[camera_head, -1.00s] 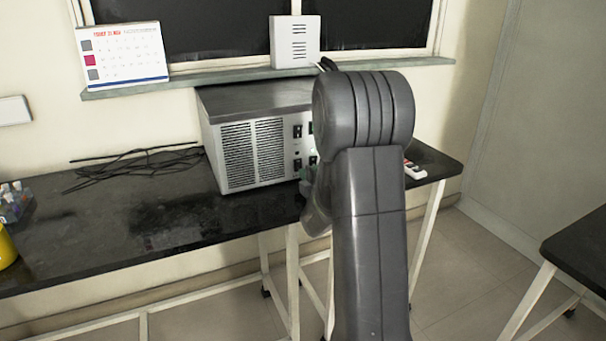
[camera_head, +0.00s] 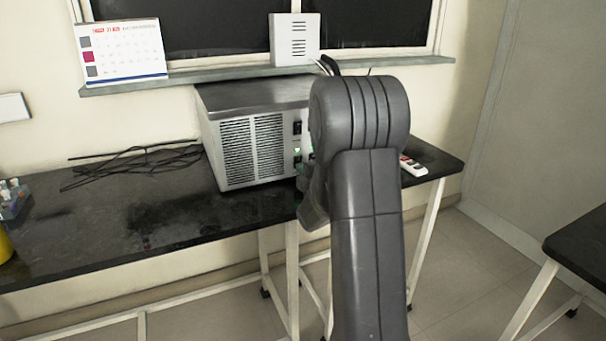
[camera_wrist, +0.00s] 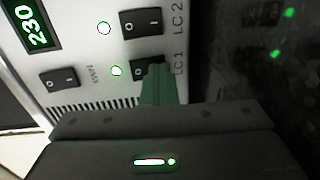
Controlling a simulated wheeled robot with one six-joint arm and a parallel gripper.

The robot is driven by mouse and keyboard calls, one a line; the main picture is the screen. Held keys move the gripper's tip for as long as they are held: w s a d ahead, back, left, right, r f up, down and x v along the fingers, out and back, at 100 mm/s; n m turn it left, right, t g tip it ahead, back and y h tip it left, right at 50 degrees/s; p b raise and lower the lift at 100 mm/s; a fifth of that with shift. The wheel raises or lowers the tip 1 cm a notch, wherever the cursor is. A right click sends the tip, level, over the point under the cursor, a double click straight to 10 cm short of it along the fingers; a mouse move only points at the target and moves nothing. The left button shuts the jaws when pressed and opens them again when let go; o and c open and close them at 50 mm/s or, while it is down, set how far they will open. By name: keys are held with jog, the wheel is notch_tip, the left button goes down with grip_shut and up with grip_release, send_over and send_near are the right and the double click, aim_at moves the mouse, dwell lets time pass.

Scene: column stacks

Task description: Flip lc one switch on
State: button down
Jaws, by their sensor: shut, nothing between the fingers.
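The grey box-shaped unit (camera_head: 255,150) stands on the black bench, partly behind my arm. In the wrist view its panel (camera_wrist: 85,50) shows a black rocker switch labelled LC 1 (camera_wrist: 138,75), with another labelled LC 2 (camera_wrist: 141,22) above it. My gripper (camera_wrist: 157,75) is shut and empty. Its dark green fingertips overlap the right part of the LC 1 switch; I cannot tell whether they touch it. The part of the switch behind them is hidden. A small round light (camera_wrist: 116,71) beside LC 1 looks bright with a green edge.
A main switch (camera_wrist: 60,77) and a display reading 230 (camera_wrist: 32,25) are also on the panel. Black cables (camera_head: 130,163) lie left of the unit. A white remote-like object (camera_head: 412,166) lies right of my arm. The bench front is clear.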

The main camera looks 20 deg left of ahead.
jog(key=v, duration=1.3)
jog(key=shift+s+d, duration=0.25)
jog(key=shift+d, duration=0.05)
jog(key=shift+s+r, duration=0.1)
